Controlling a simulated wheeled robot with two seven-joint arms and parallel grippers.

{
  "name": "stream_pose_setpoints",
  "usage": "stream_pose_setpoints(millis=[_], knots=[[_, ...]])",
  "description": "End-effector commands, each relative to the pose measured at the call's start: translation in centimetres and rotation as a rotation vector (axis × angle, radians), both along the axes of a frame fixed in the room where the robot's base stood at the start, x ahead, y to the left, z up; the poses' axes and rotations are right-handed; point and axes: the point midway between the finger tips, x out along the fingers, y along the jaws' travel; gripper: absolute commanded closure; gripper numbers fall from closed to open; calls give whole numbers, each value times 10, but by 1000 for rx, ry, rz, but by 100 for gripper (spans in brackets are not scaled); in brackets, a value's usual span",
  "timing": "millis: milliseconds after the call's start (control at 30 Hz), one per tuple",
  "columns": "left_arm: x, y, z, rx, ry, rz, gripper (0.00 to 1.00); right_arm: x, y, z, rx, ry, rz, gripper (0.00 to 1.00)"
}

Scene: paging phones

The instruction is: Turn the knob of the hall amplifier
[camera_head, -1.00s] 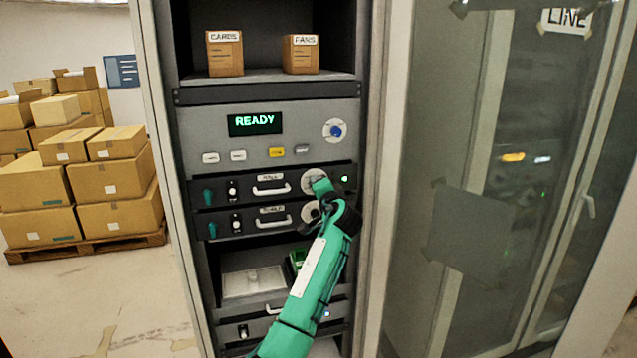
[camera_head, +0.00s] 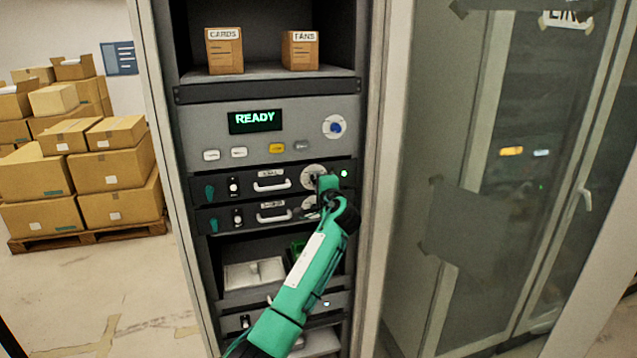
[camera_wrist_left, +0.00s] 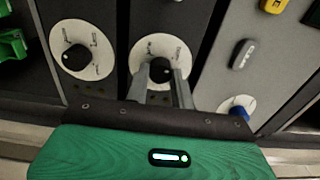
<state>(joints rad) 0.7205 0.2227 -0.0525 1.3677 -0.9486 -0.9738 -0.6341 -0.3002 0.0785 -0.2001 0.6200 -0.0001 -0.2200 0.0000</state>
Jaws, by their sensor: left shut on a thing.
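Two dark rack units sit one above the other, each with a round pale dial at its right end. My left gripper (camera_head: 322,184), on the green arm, is at the upper unit (camera_head: 229,187), and hides part of its dial (camera_head: 312,173). In the left wrist view, the two grey fingers (camera_wrist_left: 161,75) are shut on the black knob (camera_wrist_left: 159,70) of the middle dial (camera_wrist_left: 141,51). The lower unit's dial, partly behind my gripper in the head view, shows its black knob (camera_wrist_left: 77,57) clear of the fingers. The unit labels are too small to read surely.
The panel above has a READY display (camera_head: 255,121), several buttons and a blue knob (camera_head: 334,127). Card and fan boxes (camera_head: 225,50) stand on the shelf above. A glass-doored cabinet (camera_head: 480,200) is at right, stacked cartons (camera_head: 75,165) at left.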

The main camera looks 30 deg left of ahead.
Motion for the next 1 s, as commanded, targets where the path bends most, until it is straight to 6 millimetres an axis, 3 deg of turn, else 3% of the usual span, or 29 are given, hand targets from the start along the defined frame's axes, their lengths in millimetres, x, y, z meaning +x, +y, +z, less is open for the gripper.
stream_pose_setpoints(millis=[233,267,367,767,1000], knots=[[0,0,-2,-2,1,0,99,0,-1,0,-1,0,0,100],[0,0,-2,-2,1,0,72,0,-1,0,-1,0,0,100],[0,0,-1,-2,1,0,54,0,-1,0,-1,0,1,100],[-4,-6,-2,-2,-2,-1,54,0,-2,-4,-2,1,1,100],[-29,-35,-6,-2,-4,-3,54,0,-2,-23,-2,1,1,100]])
